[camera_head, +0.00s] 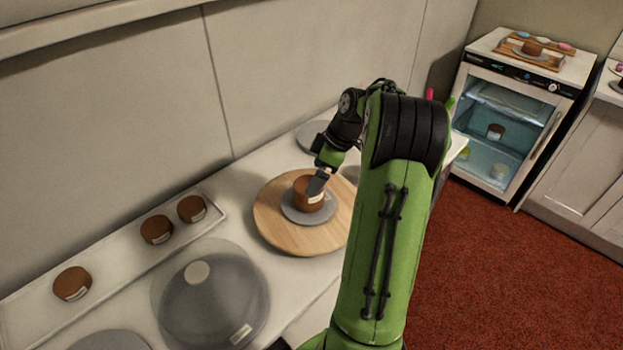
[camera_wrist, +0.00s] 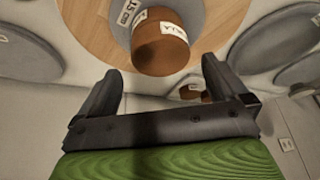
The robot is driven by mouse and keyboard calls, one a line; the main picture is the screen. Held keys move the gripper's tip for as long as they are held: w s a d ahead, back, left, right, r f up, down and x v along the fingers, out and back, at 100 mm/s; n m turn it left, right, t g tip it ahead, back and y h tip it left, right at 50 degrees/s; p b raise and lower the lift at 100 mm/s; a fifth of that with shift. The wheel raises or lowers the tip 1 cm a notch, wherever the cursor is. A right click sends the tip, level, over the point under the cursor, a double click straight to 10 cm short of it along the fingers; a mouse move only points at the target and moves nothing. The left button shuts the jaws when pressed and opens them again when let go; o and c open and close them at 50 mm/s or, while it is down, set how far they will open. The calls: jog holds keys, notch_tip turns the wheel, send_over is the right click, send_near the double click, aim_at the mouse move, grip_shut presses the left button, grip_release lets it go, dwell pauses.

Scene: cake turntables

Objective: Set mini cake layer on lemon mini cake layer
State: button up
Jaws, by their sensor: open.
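Brown round cake with white labels (camera_head: 302,190) stands on a grey disc (camera_head: 289,212) on the wooden turntable (camera_head: 272,232). It looks taller than the tray cakes and may be two stacked layers; I cannot tell for sure. In the wrist view the cake (camera_wrist: 158,52) shows two labels, one on the near top part and one farther back; neither reads fully. My gripper (camera_head: 318,180) is at the cake in the head view. In the wrist view my gripper (camera_wrist: 160,68) is open, its fingers apart on either side of the cake's near edge, not visibly touching it.
A white tray (camera_head: 110,262) at the left holds brown cakes (camera_head: 72,283), (camera_head: 157,229) and (camera_head: 192,208). A clear dome (camera_head: 210,300) stands in front of the tray. A wall runs behind the counter. A glass-door fridge (camera_head: 510,125) stands at the right.

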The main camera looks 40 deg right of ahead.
jog(key=p+v, duration=0.2)
jog(key=v, duration=0.5)
jog(key=s+a+r+m+h, duration=0.15)
jog(key=a+r, duration=0.25)
jog(key=a, duration=0.7)
jog(key=s+a+r+m+h, duration=0.15)
jog(key=a+r, duration=0.25)
jog(key=a, duration=0.7)
jog(key=s+a+f+m+t, duration=0.1)
jog(key=s+a+f+m, duration=0.1)
jog(key=s+a, duration=0.5)
jog(key=s+m, duration=0.1)
jog(key=s, duration=0.4)
jog(key=shift+s+m+t, duration=0.4)
